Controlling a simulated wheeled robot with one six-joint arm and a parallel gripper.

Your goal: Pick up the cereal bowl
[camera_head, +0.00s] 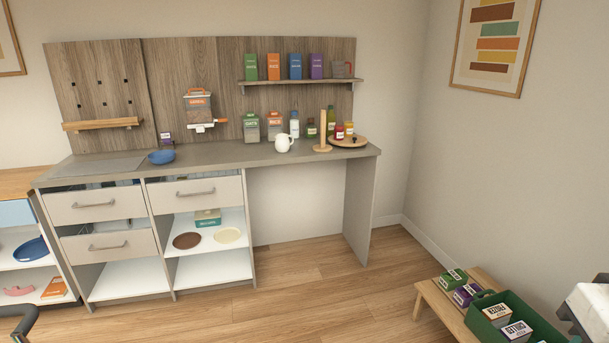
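A small blue bowl (161,158), which looks like the cereal bowl, sits upright on the grey counter (225,155) near its left part. It stands at the right edge of a flat grey panel (105,168) in the countertop. The bowl seems empty, but it is too small to be sure. I cannot make out my gripper in this view, and nothing touches the bowl.
A dispenser (198,107) hangs right of the bowl. A larger blue dish (31,249) sits on the left shelf. A low bench (430,298) holds boxes. The middle floor is clear.

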